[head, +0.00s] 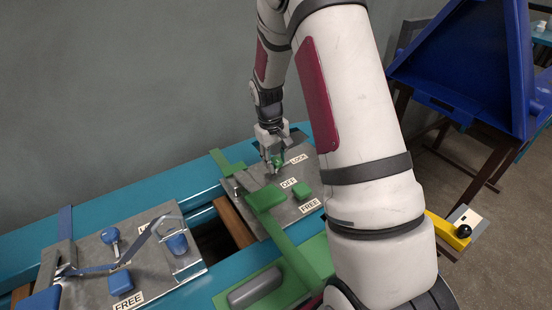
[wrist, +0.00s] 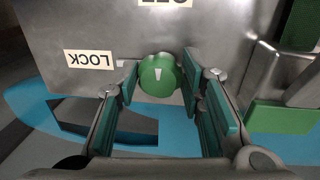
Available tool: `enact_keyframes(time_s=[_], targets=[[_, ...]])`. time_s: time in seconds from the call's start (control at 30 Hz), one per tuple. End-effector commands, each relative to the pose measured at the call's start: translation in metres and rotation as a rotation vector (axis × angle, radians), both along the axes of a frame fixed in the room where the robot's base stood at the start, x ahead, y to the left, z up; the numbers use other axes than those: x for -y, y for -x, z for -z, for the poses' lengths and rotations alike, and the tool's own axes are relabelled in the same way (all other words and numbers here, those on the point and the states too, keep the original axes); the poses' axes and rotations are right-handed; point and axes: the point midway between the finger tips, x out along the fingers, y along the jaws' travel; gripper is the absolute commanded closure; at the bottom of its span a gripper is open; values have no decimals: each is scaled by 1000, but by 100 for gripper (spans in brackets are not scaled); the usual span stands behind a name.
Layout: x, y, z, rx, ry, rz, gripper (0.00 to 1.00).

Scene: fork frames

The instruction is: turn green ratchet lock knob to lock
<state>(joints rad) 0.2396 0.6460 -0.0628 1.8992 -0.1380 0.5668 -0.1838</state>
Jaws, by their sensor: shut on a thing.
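The green ratchet lock knob (wrist: 157,75) sits on a grey metal plate, with a pale pointer mark on its face. In the wrist view the mark runs up and down the picture, and the LOCK label (wrist: 88,59) lies to its left, upside down. My gripper (wrist: 160,78) has its two green-padded fingers on either side of the knob and is shut on it. In the head view my gripper (head: 272,160) reaches down to the plate's far end, beside the LOCK label (head: 298,159); it partly hides the knob there.
The OFF label (head: 289,183), FREE label (head: 311,206) and a green block (head: 308,192) are nearer on the plate. A green bar (head: 266,198) crosses it. A similar plate with blue parts (head: 120,283) is at left. A blue structure (head: 470,70) stands at right.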

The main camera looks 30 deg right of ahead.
Motion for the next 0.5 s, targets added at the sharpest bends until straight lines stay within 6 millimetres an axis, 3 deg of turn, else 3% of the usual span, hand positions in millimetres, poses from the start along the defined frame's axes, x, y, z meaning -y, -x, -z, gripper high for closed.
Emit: enact_keyframes(time_s=[0.3, 0.33, 0.4, 0.5], targets=[[0, 0, 1, -1, 0, -3, 93], [0, 0, 1, -1, 0, -3, 60], [0, 0, 1, -1, 0, -3, 45], [0, 0, 1, -1, 0, -3, 45]])
